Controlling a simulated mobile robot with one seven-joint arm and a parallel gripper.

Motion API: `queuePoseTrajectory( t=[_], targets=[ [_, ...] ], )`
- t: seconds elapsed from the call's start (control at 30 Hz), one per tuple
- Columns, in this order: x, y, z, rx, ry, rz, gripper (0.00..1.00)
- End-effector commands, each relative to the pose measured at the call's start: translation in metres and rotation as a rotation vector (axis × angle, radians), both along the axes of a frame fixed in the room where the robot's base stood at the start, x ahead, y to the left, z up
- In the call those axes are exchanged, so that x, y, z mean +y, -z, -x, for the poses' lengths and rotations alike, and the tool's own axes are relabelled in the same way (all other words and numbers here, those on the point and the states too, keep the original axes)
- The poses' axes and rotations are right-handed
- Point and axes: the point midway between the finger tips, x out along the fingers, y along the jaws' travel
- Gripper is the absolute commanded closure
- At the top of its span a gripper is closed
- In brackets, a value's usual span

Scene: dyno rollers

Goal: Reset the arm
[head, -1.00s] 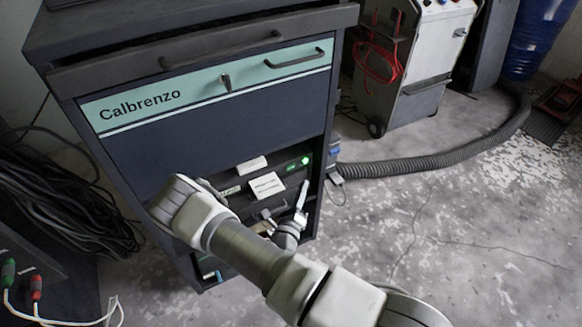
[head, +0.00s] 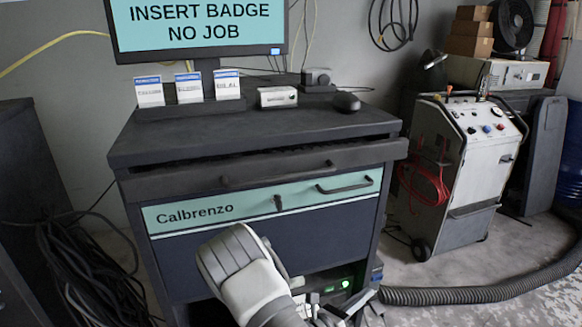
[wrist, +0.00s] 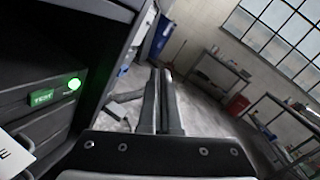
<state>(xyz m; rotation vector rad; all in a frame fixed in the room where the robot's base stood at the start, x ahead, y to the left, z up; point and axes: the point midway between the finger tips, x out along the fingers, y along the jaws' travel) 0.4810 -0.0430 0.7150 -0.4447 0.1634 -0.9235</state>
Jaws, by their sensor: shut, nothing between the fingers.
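My gripper (wrist: 160,75) is in the wrist view, its two dark fingers close together and pointing away from the camera. It is shut and empty, beside the open lower bay of the cabinet. In the head view my forearm and wrist rise from the bottom edge in front of the dark Calbrenzo cabinet (head: 330,228). They hide part of its lower bay, and the gripper is mostly hidden there.
A lit green button (wrist: 74,84) sits beside a green label (wrist: 41,97) in the bay. A monitor (head: 195,30) reads "INSERT BADGE NO JOB". A white wheeled machine (head: 465,175) and a ribbed hose (head: 450,294) are at right. Cables (head: 85,265) lie at left.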

Motion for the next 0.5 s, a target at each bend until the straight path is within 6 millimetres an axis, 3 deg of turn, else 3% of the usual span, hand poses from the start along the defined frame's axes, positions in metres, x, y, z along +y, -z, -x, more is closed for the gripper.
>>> queuePoseTrajectory(
  t=[0.03,0.2,0.5],
  targets=[
    [-0.007,-0.016,0.004,-0.043,0.066,-0.058,1.0],
    [-0.03,-0.055,0.028,-0.181,0.279,-0.24,1.0],
    [-0.053,-0.109,0.08,-0.431,0.628,-0.573,1.0]
  ],
)
